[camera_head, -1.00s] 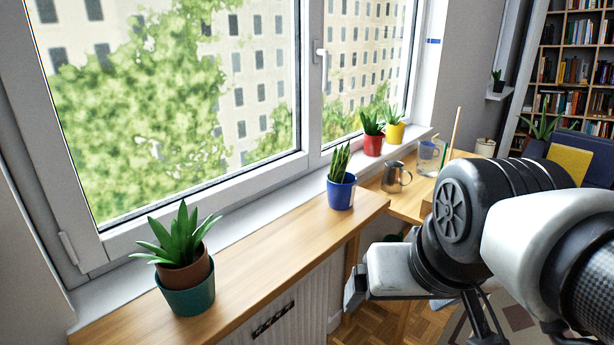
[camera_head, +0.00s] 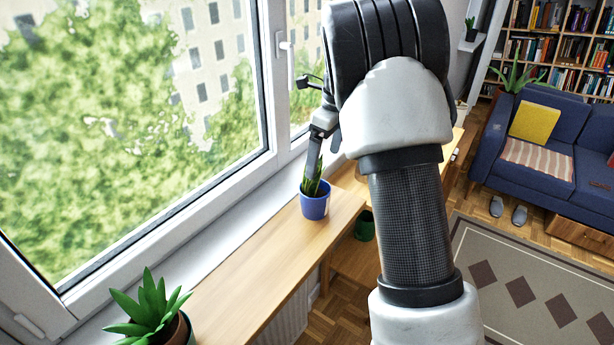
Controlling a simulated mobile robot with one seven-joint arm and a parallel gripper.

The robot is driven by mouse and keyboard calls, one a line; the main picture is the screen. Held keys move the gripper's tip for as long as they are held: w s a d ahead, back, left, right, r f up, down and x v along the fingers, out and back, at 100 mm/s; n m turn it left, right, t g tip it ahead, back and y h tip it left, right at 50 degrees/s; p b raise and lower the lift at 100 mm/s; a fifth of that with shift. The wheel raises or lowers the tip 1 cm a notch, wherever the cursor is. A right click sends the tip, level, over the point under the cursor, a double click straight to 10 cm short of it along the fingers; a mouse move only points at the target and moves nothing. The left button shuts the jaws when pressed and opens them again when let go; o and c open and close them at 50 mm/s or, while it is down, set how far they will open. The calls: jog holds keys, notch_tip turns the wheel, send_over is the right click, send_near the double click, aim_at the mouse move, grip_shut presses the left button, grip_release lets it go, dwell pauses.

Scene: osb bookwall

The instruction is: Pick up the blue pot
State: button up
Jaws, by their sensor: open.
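The blue pot (camera_head: 315,205) stands upright on the wooden sill board, near its far end. It holds a green upright plant (camera_head: 312,186). My gripper (camera_head: 314,158) is above the pot, and a finger reaches down at the plant's leaves. The gripper is open, and the pot is not between its fingers as far as I can see. Part of the gripper is hidden behind my arm, so I cannot tell whether it touches the plant.
A green plant in a terracotta pot (camera_head: 177,330) stands on the board (camera_head: 250,262) at the lower left. The window (camera_head: 130,120) runs along the left. A dark green pot (camera_head: 365,226) is lower, right of the board. A blue sofa (camera_head: 515,165) stands at the right.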

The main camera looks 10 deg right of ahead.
aim_at(314, 196)
jog(key=shift+m, duration=0.4)
jog(key=f, duration=0.4)
jog(key=w+f, duration=0.1)
jog(key=f, duration=0.3)
jog(key=w+a+f, duration=0.1)
jog(key=f, duration=0.3)
jog(key=shift+w+f, duration=0.1)
jog(key=shift+w, duration=0.05)
jog(key=shift+w+a+f, duration=0.1)
jog(key=shift+a+f, duration=0.1)
jog(key=shift+f, duration=0.75)
jog(key=shift+w+a+f, duration=0.1)
jog(key=shift+a+f, duration=0.05)
jog(key=shift+f, duration=0.8)
jog(key=shift+w+a+f, duration=0.1)
jog(key=shift+a+f, duration=0.1)
jog(key=shift+f, duration=0.75)
jog(key=shift+r, duration=0.1)
jog(key=c, duration=1.4)
